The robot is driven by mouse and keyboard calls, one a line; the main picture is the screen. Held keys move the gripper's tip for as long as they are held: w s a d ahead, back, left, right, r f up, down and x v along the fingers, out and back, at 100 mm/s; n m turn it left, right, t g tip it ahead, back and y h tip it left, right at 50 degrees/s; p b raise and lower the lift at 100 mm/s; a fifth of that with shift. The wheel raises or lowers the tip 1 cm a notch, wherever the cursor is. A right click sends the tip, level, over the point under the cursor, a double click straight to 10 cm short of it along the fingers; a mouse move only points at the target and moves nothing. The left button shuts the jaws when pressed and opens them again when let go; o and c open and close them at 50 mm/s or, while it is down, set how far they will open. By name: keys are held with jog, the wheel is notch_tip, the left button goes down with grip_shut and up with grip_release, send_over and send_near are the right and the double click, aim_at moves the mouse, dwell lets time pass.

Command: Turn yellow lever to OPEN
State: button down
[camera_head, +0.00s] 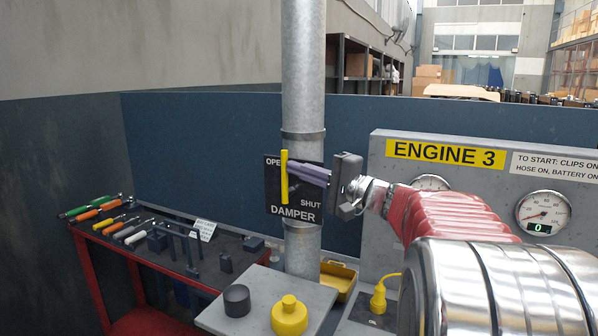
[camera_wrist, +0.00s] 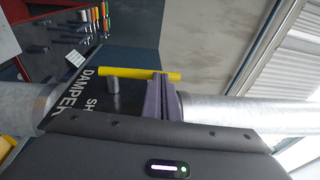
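The yellow lever (camera_head: 284,176) stands upright on the black DAMPER plate (camera_head: 273,209), just right of the letters "OPE" and partly over that word. SHUT is printed at the plate's lower right. My gripper (camera_head: 306,174) reaches in from the right, its purple fingers close together and their tips at the lever's right side. In the wrist view the lever (camera_wrist: 125,73) lies across behind the fingertips (camera_wrist: 160,78) and shows on both sides of them. The fingers look shut, with nothing seen between them. I cannot tell whether they touch the lever.
The plate is on a vertical grey pipe (camera_head: 304,80). A tool bench (camera_head: 145,255) stands left. A grey box with a black knob (camera_head: 237,300) and a yellow knob (camera_head: 289,315) is below. The ENGINE 3 panel (camera_head: 480,180) is at right, behind my arm.

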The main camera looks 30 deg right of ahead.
jog(key=r+v, duration=0.1)
jog(key=v, duration=1.2)
jog(key=shift+s+d, duration=0.3)
jog(key=shift+s, duration=0.1)
jog(key=shift+r, duration=0.1)
jog(key=s+a+f+g+h, duration=0.1)
jog(key=s+a+f+g, duration=0.15)
jog(key=f, duration=0.45)
jog(key=s+a+f+g+h, duration=0.1)
jog(key=s+a+f+g, duration=0.2)
jog(key=f, duration=0.5)
jog(key=s+a+f+g+h, duration=0.1)
jog(key=a+f+g, duration=0.25)
jog(key=f, duration=0.35)
jog(key=s+a+f+n+g+h, duration=0.4)
jog(key=s+a+f+n, duration=0.2)
jog(key=s+a+n, duration=0.15)
jog(key=s+a+r+n, duration=0.1)
jog(key=a+n, duration=0.1)
jog(key=a, duration=0.3)
jog(key=s+a+r+n+t, duration=0.1)
jog(key=s+a+n, duration=0.1)
jog(key=a, duration=0.3)
jog(key=shift+s+n+h, duration=0.35)
jog(key=shift+n+h, duration=0.05)
jog(key=shift+n, duration=0.45)
